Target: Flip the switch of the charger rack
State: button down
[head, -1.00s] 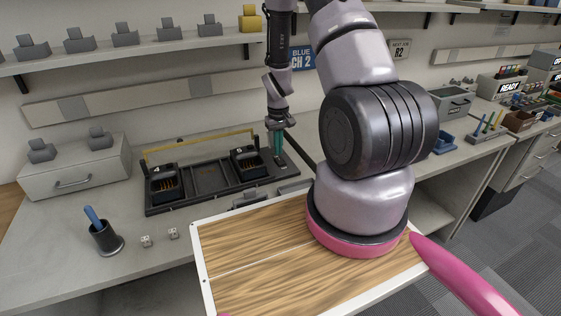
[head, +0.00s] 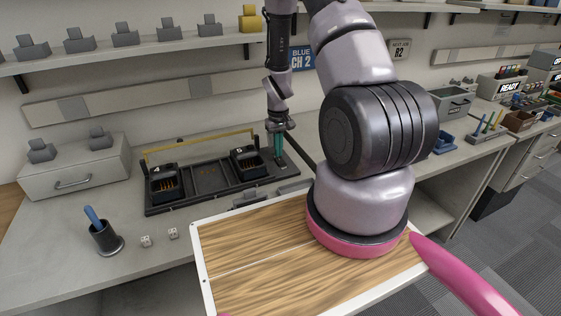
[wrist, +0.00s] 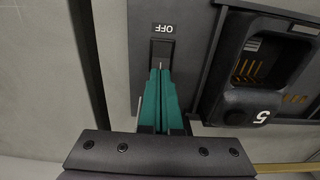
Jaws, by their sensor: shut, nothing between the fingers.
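The charger rack (head: 205,197) is a dark tray on the counter with two black charger cups and a yellow bar along its back. Its switch (wrist: 162,50) shows in the wrist view as a dark rocker below the upside-down label OFF (wrist: 163,28). My gripper (wrist: 160,72) has teal fingers, shut and empty, with the tips at the near edge of the switch. I cannot tell whether they touch it. In the head view, my gripper (head: 278,155) points down over the right end of the rack. The fingers hide part of the switch area.
The charger cup marked 5 (wrist: 262,95) stands close beside the fingers in the wrist view. A grey drawer box (head: 75,172) stands left of the rack. A black cup with a blue-handled tool (head: 104,236) and two small dice (head: 160,238) sit in front.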

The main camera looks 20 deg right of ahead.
jog(key=shift+f, duration=0.5)
jog(key=shift+r, duration=3.55)
